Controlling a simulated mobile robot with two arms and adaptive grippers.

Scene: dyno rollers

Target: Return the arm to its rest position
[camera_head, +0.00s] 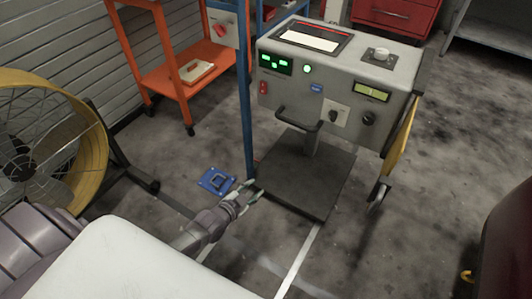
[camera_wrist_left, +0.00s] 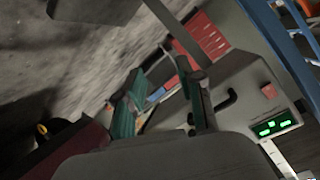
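My left gripper (camera_head: 248,190) reaches down and forward in the head view, between the blue post and the dark base plate of the grey console. Its fingers also show in the left wrist view (camera_wrist_left: 160,105), spread apart with a gap between them and nothing held there. The left arm (camera_head: 205,228) comes from the lower left, partly hidden by my white body. The grey console (camera_head: 335,85) stands ahead, with lit green displays; its green display shows in the wrist view too (camera_wrist_left: 275,127). My right gripper is in neither view.
A yellow fan (camera_head: 95,150) stands at left. An orange cart (camera_head: 182,75) is behind a blue post (camera_head: 244,110). A blue floor bracket (camera_head: 216,180) lies left of the gripper. A dark red object (camera_head: 508,245) is at the right edge. Floor at lower right centre is clear.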

